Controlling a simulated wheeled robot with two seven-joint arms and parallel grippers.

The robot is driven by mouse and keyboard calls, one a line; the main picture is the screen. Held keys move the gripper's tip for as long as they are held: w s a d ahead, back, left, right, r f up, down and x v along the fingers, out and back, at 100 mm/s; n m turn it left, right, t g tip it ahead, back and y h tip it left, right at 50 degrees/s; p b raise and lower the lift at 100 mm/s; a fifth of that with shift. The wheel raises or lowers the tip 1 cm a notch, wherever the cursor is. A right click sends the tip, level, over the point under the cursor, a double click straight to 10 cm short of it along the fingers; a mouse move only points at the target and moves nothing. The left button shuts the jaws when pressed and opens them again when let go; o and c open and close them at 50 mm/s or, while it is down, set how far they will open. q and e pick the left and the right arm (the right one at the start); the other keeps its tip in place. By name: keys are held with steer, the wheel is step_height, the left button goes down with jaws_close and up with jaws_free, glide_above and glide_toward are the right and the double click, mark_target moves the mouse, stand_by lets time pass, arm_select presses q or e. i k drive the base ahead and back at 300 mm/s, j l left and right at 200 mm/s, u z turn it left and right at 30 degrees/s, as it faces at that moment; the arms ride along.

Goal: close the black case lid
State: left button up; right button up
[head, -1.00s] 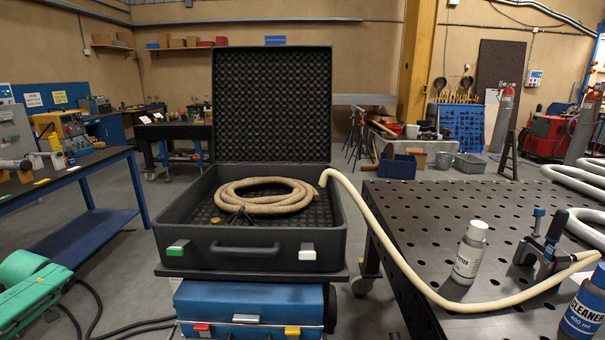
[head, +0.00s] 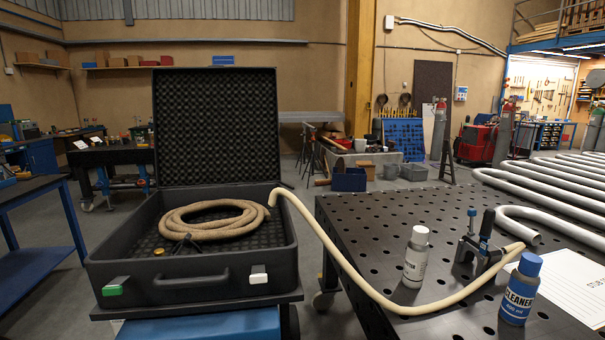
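The black case (head: 192,269) stands open in the left half of the head view, on a cart with a blue box under it. Its lid (head: 216,125) stands upright at the back, foam lining facing me. A coiled beige hose (head: 212,220) lies inside on the foam. A long beige hose (head: 345,262) has one end at the case's right rim and runs across the perforated table. The case front has a green latch (head: 113,289), a white latch (head: 258,277) and a handle. Neither of my grippers is in view.
The black perforated table (head: 440,207) stands right of the case. On it are a white-labelled bottle (head: 416,257), a blue cleaner bottle (head: 519,288), a clamp (head: 479,248) and bent grey pipes (head: 560,175). A workbench (head: 30,190) stands at the left.

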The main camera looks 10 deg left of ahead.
mark_target(214, 126)
steer(key=j+u, duration=0.1)
steer(key=u, duration=0.4)
steer(key=j+u, duration=0.1)
steer(key=u, duration=0.35)
steer(key=j+u, duration=0.1)
steer(key=u, duration=0.4)
steer(key=i+j+u, duration=0.25)
steer(key=j, duration=0.25)
steer(key=i+j+u, duration=0.15)
steer(key=j+u, duration=0.15)
steer(key=j, duration=0.2)
steer(key=i+j+u, duration=0.25)
steer(key=j, duration=0.2)
steer(key=i+j+u, duration=0.25)
steer(key=i+z, duration=0.3)
steer(key=i, duration=0.15)
steer(key=i+j+z, duration=0.3)
steer(key=i, duration=0.15)
steer(key=i+j+z, duration=0.4)
steer(key=i+z, duration=0.35)
steer(key=i, duration=1.05)
steer(key=i+z, duration=0.65)
steer(key=z, duration=0.2)
steer(key=i+j+z, duration=0.25)
steer(key=z, duration=0.2)
steer(key=i+j+z, duration=0.55)
steer(key=z, duration=0.3)
steer(key=j, duration=0.1)
